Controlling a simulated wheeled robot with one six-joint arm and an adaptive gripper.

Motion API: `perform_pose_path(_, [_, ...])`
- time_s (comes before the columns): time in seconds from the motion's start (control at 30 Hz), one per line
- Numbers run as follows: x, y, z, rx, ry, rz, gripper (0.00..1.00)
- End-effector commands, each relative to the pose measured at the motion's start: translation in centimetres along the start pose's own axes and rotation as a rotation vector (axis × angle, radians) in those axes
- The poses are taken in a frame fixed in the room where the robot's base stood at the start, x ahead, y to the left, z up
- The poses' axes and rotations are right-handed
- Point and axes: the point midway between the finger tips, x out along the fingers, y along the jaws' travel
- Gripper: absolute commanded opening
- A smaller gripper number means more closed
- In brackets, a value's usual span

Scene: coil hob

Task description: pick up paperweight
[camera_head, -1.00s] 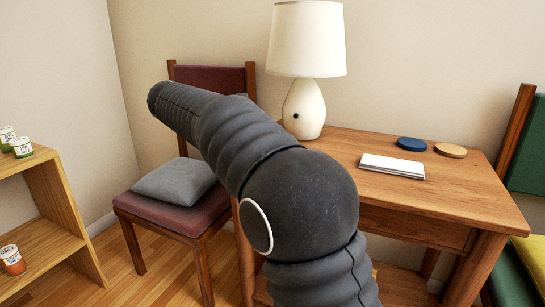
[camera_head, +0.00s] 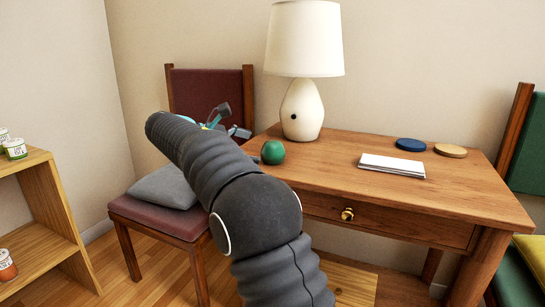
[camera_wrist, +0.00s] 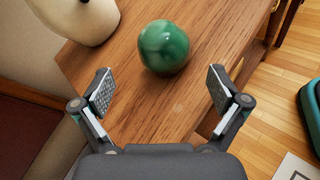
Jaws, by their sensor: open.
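The paperweight looks to be the round green ball (camera_head: 272,152) at the left front corner of the wooden desk (camera_head: 440,205). In the wrist view the green ball (camera_wrist: 164,47) lies ahead of my gripper (camera_wrist: 158,90), roughly midway between its two fingers. The fingers are spread wide with nothing between them, and the ball is apart from them. In the head view my gripper (camera_head: 222,120) is partly hidden behind my arm, left of the ball and above the chair.
A white lamp (camera_head: 302,108) stands behind the ball, and its base (camera_wrist: 78,18) is close to the left finger. A white paper stack (camera_head: 392,166), a blue disc (camera_head: 411,144) and a tan disc (camera_head: 451,150) lie farther right. A red chair (camera_head: 165,217) stands left.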

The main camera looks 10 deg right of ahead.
Motion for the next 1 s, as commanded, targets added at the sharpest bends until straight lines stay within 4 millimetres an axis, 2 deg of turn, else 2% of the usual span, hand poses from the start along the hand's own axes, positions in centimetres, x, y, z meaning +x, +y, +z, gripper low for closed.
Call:
perform_pose_path(0.27, [1.5, -0.2, 0.2, 0.001, -0.001, -0.002, 0.97])
perform_pose_path(0.6, [5.6, -0.6, 0.8, 0.002, 0.0, -0.002, 0.97])
perform_pose_path(0.83, [5.7, -0.5, 0.9, 0.001, 0.001, 0.0, 0.97])
perform_pose_path(1.0, [5.7, -0.5, 0.9, 0.001, 0.0, 0.0, 0.55])
